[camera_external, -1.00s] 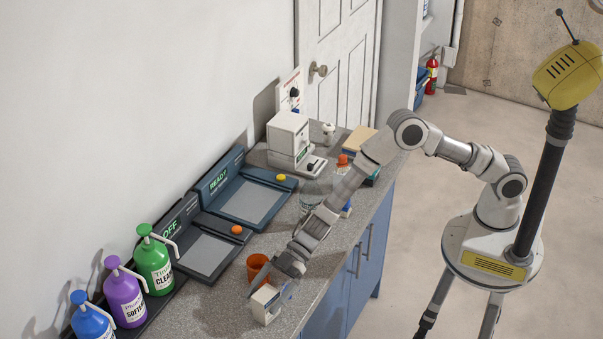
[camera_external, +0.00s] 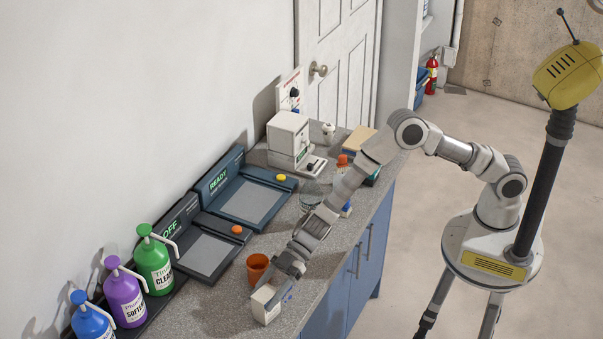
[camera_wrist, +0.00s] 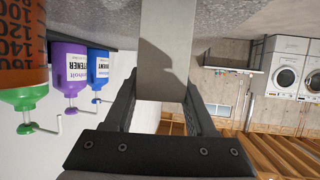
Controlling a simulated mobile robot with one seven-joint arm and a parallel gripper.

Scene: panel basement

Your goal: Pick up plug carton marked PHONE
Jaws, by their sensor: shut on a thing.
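The white carton (camera_external: 264,306) is at the near front edge of the grey counter, just below the orange cup. My gripper (camera_external: 279,290) is angled down onto it from above and behind. In the wrist view, the carton (camera_wrist: 165,45) fills the space between my two dark fingers (camera_wrist: 163,95), which are shut on it. No marking can be read on the sides I see, so the word PHONE does not show. I cannot tell whether the carton's base touches the counter.
An orange cup (camera_external: 257,267) stands close behind the carton. Green (camera_external: 154,263), purple (camera_external: 126,296) and blue (camera_external: 90,318) pump bottles stand left. Two dark panel devices (camera_external: 207,252) line the wall. The counter (camera_external: 215,310) is bare left of the carton.

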